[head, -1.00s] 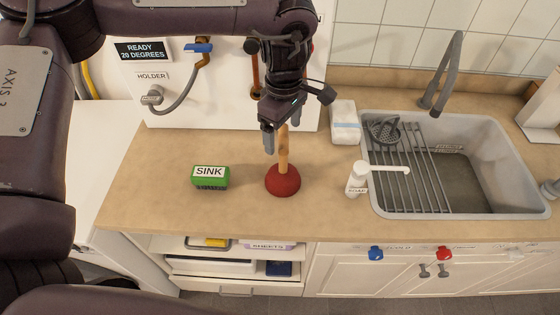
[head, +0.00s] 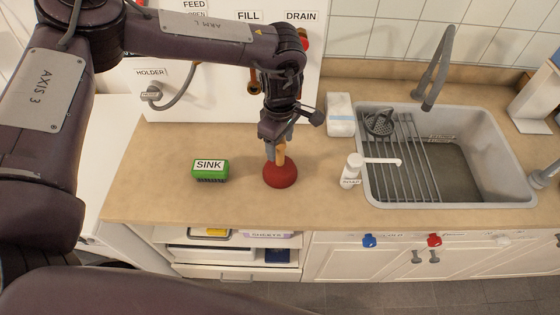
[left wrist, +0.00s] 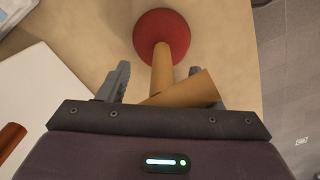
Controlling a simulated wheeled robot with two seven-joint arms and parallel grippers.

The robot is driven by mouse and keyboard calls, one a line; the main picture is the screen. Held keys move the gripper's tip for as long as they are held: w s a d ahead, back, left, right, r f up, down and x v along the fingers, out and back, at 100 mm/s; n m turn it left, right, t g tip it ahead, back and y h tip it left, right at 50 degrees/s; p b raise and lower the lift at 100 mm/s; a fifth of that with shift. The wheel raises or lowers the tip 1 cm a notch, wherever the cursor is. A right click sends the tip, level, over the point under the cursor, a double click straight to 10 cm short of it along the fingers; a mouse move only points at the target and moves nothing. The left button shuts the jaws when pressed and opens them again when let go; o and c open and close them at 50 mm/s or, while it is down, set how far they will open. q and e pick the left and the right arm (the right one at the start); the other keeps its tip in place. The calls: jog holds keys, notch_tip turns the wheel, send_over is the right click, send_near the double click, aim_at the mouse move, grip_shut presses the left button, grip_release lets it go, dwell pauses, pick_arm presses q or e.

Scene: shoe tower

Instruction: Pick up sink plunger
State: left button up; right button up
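The sink plunger stands upright on the counter, with a dark red rubber cup (head: 280,174) and a wooden handle (head: 281,154). My left gripper (head: 277,150) is above the cup, pointing down at the handle. In the left wrist view the red cup (left wrist: 162,35) lies beyond the fingers, and the wooden handle (left wrist: 162,68) runs back between them. The left gripper (left wrist: 168,88) looks open, with its left finger clear of the wood. A slanted wooden part hides most of the right finger. I cannot tell whether either finger touches the handle. My right gripper is not in view.
A white soap bottle (head: 351,170) stands right, before the sink basin (head: 480,190) and tall faucet (head: 434,70). A white labelled panel (head: 200,100) stands behind. Counter around the cup is clear.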

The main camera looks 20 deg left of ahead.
pick_arm(q)
grip_shut()
dwell(0.4)
